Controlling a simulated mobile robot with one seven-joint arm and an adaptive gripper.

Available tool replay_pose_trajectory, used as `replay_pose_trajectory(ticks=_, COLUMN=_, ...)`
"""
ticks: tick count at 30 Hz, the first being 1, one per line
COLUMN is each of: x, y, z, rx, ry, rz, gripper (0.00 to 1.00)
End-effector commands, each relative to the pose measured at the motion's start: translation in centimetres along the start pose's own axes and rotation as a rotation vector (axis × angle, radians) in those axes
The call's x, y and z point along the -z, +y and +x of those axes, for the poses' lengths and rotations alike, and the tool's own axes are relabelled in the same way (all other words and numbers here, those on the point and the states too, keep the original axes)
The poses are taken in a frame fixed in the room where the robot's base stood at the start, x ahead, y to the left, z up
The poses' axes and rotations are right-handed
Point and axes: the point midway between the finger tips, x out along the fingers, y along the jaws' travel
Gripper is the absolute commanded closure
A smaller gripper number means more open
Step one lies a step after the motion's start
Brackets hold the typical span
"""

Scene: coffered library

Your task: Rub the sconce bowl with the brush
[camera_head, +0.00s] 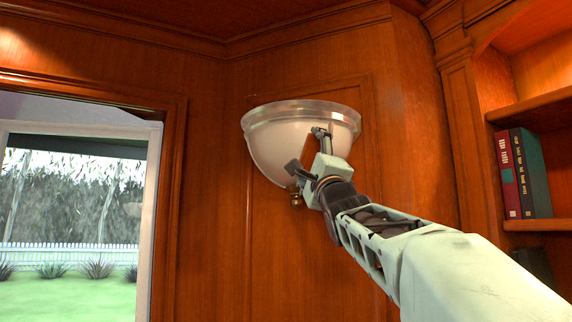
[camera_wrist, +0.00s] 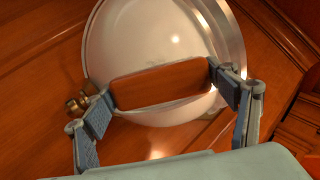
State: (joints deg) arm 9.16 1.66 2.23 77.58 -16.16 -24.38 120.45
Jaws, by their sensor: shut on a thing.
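The sconce bowl (camera_head: 285,130) is a pale, glossy half-bowl with a banded rim, mounted on the wood-panelled wall. In the wrist view the bowl (camera_wrist: 135,40) fills the upper middle. My gripper (camera_head: 308,152) is at the bowl's lower right front. Its fingers are shut on the two ends of the brush (camera_wrist: 160,87), whose brown rectangular wooden back faces the wrist camera. A pale edge shows around the brush. The brush overlaps the bowl in the wrist view; its bristle side is hidden, so I cannot tell whether it touches the bowl.
A brass knob (camera_head: 295,197) hangs under the bowl, near a finger in the wrist view. A bookshelf (camera_head: 540,112) with several books (camera_head: 524,172) stands at the right. A window (camera_head: 75,215) opens at the left. The wall panel below the bowl is bare.

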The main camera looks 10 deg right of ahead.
Motion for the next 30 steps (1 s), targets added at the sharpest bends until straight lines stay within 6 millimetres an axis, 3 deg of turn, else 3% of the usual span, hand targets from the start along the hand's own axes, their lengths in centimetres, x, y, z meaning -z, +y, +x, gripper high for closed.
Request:
replay_pose_trajectory(ticks=18, x=-3.7, y=1.1, z=0.3, rx=0.001, ry=-0.004, rz=0.003, gripper=0.41)
replay_pose_trajectory(ticks=25, x=-3.9, y=0.6, z=0.5, rx=0.001, ry=-0.003, rz=0.000, gripper=0.41)
replay_pose_trajectory(ticks=30, x=-2.8, y=0.2, z=0.3, rx=0.003, ry=0.000, rz=-0.003, gripper=0.41)
